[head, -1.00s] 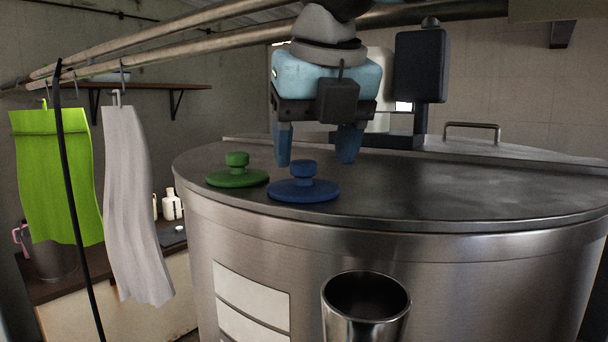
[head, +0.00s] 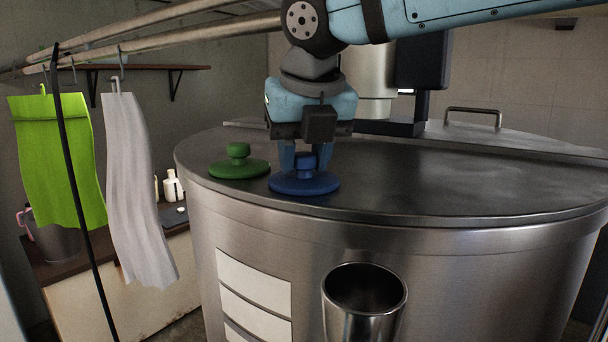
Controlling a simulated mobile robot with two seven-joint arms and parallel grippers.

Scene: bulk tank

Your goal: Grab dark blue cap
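The dark blue cap (head: 304,184) is a round disc with a knob on top, lying flat on the steel tank lid. My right gripper (head: 306,163) has come down from above, with its light blue fingers on either side of the knob. The fingers look closed against the knob, and the cap still rests on the lid. My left gripper is not in view.
A similar green cap (head: 238,168) lies just left of the blue one. The steel tank lid (head: 430,185) is clear to the right. A metal cup (head: 364,290) is at the tank's front. Green (head: 58,160) and white (head: 135,190) cloths hang at left.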

